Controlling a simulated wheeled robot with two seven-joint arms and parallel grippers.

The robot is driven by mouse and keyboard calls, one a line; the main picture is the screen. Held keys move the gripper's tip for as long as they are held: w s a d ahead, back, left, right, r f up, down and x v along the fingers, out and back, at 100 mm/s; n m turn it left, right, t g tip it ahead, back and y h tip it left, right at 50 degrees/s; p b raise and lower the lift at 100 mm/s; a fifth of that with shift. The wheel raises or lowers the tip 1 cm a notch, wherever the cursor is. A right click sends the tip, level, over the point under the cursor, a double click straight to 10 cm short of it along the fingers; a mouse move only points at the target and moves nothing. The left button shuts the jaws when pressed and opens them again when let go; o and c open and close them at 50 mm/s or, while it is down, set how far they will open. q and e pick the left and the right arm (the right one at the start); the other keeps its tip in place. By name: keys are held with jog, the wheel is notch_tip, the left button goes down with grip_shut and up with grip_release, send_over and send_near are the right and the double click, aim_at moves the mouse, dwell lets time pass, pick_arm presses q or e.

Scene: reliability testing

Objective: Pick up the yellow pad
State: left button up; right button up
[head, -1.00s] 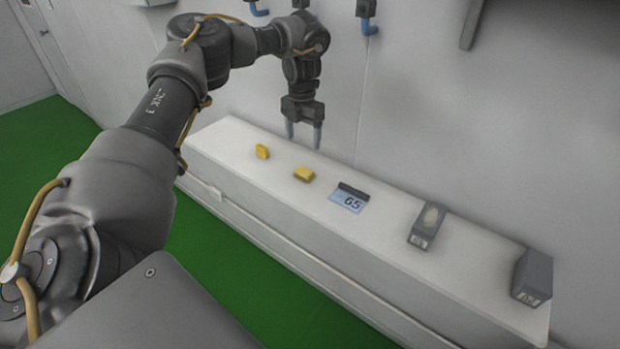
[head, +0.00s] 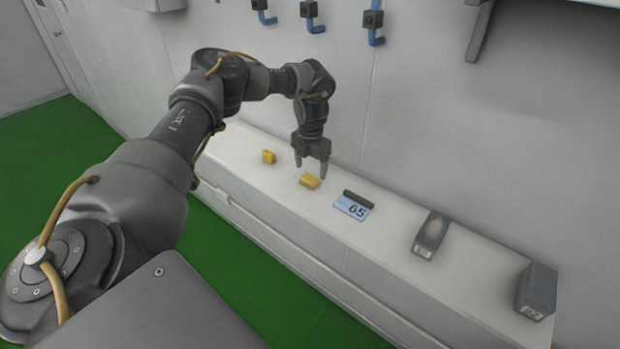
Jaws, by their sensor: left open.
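Two yellow pads lie on the white ledge in the head view. One yellow pad (head: 309,181) lies just below my left gripper in the picture. The other yellow pad (head: 268,157) lies further left. My left gripper (head: 311,169) points down with its fingers apart and nothing between them that I can make out. Its fingertips are very near the first pad; I cannot tell whether they touch it. My right gripper is not in view.
The white ledge (head: 390,262) runs along the wall. A blue-and-white card marked 65 (head: 353,207) with a dark bar lies right of the pads. A grey block (head: 430,236) and a darker box (head: 537,290) stand further right. Blue pipe fittings (head: 375,38) hang above.

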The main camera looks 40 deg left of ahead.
aim_at(310, 177)
pick_arm(q)
jog(key=shift+s+a+f+p, duration=0.1)
jog(key=shift+f+p, duration=0.4)
jog(key=shift+f, duration=1.25)
jog(key=c, duration=1.1)
